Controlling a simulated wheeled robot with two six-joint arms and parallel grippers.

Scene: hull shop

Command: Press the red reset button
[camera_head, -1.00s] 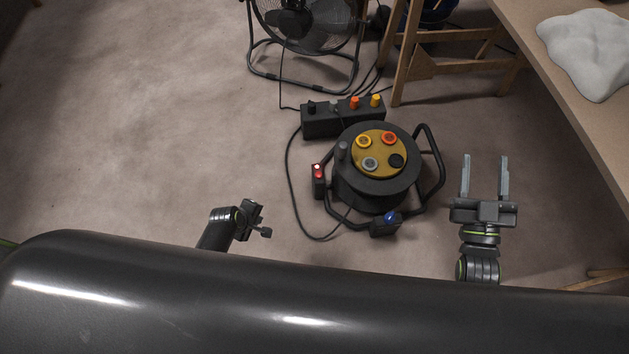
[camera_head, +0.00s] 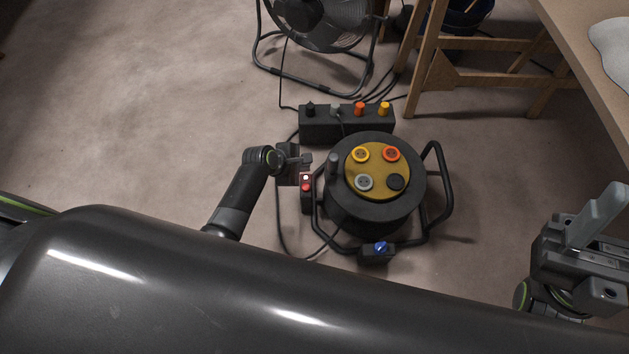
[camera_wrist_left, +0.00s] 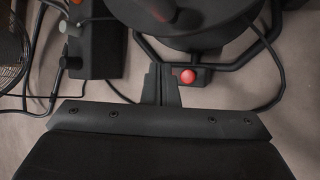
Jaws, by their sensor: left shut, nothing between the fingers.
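The red reset button (camera_head: 306,187) sits on a small dark box at the left side of the cable reel (camera_head: 372,215), with a pale light spot just above it. In the left wrist view the button (camera_wrist_left: 188,75) is a red dome right of the fingertips. My left gripper (camera_head: 307,159) is shut and empty, just above the button's box in the picture. In the left wrist view its closed fingers (camera_wrist_left: 158,72) are beside the button, with a small gap between them in the picture. My right gripper (camera_head: 606,213) is at the right edge, partly cut off; its opening is unclear.
A power strip (camera_head: 347,123) with several plugs lies behind the reel. A floor fan (camera_head: 322,22) and a wooden trestle (camera_head: 482,78) stand farther back. A blue switch (camera_head: 381,248) sits at the reel's front. Cables run close to the left gripper. The floor at left is clear.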

